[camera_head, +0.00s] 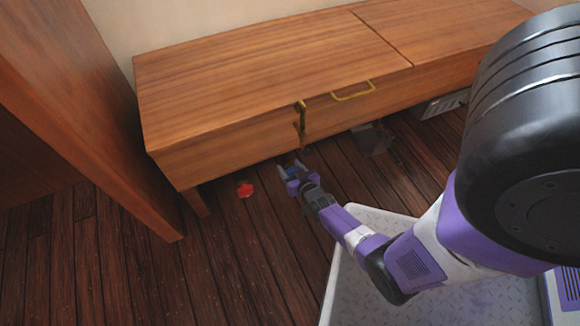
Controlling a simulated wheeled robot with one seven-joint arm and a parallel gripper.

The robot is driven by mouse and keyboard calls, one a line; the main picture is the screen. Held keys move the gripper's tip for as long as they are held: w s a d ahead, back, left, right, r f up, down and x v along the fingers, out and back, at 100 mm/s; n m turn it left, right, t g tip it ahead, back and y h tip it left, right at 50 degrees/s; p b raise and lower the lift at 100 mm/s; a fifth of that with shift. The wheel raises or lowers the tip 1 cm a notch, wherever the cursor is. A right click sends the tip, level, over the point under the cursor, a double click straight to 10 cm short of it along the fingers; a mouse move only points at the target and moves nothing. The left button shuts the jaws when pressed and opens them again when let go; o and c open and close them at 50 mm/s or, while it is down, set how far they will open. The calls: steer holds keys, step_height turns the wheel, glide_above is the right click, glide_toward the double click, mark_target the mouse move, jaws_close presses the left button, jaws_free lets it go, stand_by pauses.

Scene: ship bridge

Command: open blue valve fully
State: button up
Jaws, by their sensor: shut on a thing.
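A small blue thing (292,172), which looks like the blue valve, shows at my gripper, low by the front edge of the wooden cabinet. My gripper (289,173) is down near the floor, with its jaws shut on the blue valve. The jaws and wrist hide much of the valve, so how far it is turned cannot be told. A red valve-like thing (245,189) is low on the left of my gripper, apart from it.
A long wooden cabinet (250,65) with a brass handle (353,91) overhangs the valves. A tall wooden panel (75,110) stands at left. A grey box-like thing (372,139) is under the cabinet to the right. The plank floor (235,270) in front is clear.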

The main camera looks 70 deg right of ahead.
steer(key=shift+n+g+p, duration=0.3)
steer(key=o, duration=1.3)
steer(key=shift+s+a+r+p, duration=0.25)
steer(key=shift+s+p, duration=0.05)
steer(key=shift+p, duration=0.15)
steer(key=p+v, duration=0.4)
steer(key=v, duration=0.3)
steer(key=shift+f+p, duration=0.15)
steer(key=shift+p, duration=0.2)
steer(key=shift+s+a, duration=0.1)
steer(key=shift+a, duration=0.05)
